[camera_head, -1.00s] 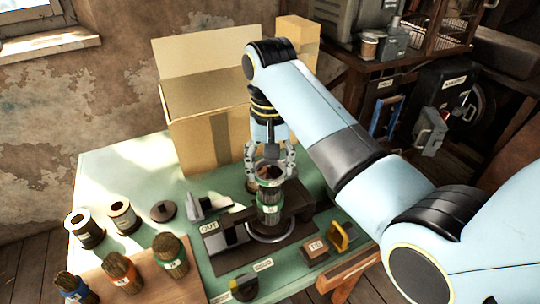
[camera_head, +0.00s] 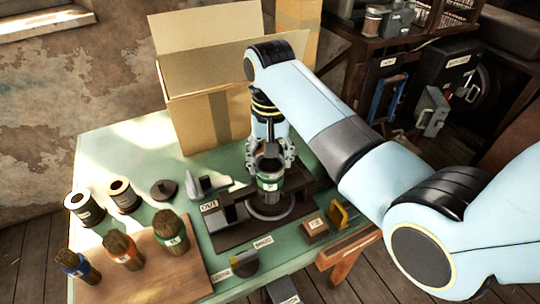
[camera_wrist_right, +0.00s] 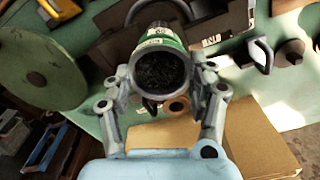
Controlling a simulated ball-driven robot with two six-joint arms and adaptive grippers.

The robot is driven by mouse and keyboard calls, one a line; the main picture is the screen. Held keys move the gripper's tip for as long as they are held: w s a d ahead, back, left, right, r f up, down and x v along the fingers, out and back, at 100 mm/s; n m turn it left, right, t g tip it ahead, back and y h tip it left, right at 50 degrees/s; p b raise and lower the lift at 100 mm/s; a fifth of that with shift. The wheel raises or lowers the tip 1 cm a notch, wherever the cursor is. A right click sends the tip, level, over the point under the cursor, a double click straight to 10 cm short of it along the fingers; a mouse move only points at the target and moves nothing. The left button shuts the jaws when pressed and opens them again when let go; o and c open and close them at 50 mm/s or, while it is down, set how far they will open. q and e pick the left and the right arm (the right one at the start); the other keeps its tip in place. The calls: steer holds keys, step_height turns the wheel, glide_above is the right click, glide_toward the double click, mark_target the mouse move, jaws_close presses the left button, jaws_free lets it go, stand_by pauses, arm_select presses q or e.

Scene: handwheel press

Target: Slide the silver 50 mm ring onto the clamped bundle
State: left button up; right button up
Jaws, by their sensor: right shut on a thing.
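The clamped bundle stands upright in the press; its green band (camera_head: 269,184) with a white label shows below my right gripper. My right gripper (camera_head: 269,160) points down over it, its fingers shut on the silver ring (camera_head: 257,165) at the bundle's top. In the right wrist view, the grey ring rim (camera_wrist_right: 149,50) lies between the fingertips (camera_wrist_right: 158,88), around a dark opening. The green band (camera_wrist_right: 166,36) shows just beyond the rim. I cannot tell how far the ring sits over the bundle. My left gripper is not in view.
The press base (camera_head: 285,215) stands on the green table (camera_head: 130,160). A large cardboard box (camera_head: 205,100) is behind my arm. A wooden board (camera_head: 140,262) with several banded bundles is at front left. Two spools (camera_head: 84,208) and a dark disc (camera_head: 163,189) stand beyond it.

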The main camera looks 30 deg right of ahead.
steer(key=o, duration=1.1)
step_height(320, 180, up, 8)
steer(key=shift+f, duration=0.25)
